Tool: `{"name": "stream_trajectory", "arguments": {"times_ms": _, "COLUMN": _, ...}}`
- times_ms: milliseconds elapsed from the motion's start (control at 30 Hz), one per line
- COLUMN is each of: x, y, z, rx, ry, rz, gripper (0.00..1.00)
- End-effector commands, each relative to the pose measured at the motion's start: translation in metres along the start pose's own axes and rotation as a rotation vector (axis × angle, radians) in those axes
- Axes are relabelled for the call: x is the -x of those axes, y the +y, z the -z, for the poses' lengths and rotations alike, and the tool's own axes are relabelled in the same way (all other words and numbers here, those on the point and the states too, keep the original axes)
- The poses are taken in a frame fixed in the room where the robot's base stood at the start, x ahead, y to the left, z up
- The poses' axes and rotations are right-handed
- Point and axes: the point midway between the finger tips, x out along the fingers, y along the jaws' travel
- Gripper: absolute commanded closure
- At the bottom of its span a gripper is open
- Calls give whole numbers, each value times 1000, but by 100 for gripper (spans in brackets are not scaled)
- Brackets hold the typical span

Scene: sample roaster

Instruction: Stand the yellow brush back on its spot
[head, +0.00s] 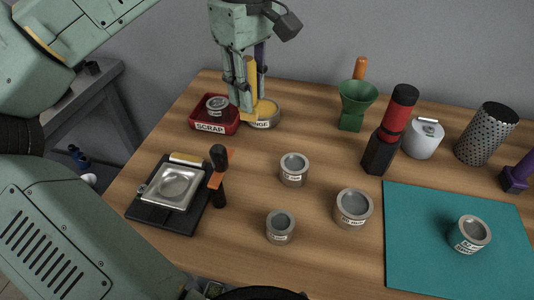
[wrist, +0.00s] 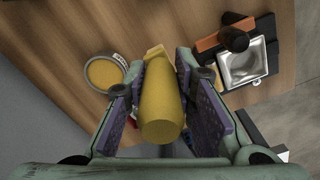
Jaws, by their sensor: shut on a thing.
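My gripper (head: 243,98) is at the back left of the wooden table, shut on the yellow brush (head: 251,72). The brush stands roughly upright between the fingers, partly hidden by them in the head view. In the wrist view the brush (wrist: 162,108) fills the gap between the purple-lined finger pads of my gripper (wrist: 170,72). Its lower end is close to the tabletop beside a round tin with a yellow inside (head: 267,112); I cannot tell whether it touches the table. The tin also shows in the wrist view (wrist: 103,73). No marked brush spot is discernible.
A red scrap tray (head: 231,127) with a tin in it sits just left of my gripper. A black scale (head: 150,215) and a dark-handled tool (head: 219,180) are nearer. Several grey tins, a green funnel (head: 352,113) and a teal mat (head: 420,265) lie to the right.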

Motion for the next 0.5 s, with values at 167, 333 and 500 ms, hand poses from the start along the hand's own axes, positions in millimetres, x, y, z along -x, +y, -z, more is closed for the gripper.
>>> {"name": "stream_trajectory", "arguments": {"times_ms": 167, "x": -30, "y": -1, "z": 0, "rx": 0, "ry": -1, "rz": 2, "gripper": 100}}
{"name": "stream_trajectory", "arguments": {"times_ms": 333, "x": -55, "y": 0, "z": 0, "rx": 0, "ry": -1, "rz": 1, "gripper": 100}}
{"name": "stream_trajectory", "arguments": {"times_ms": 500, "x": -68, "y": 0, "z": 0, "rx": 0, "ry": -1, "rz": 1, "gripper": 100}}
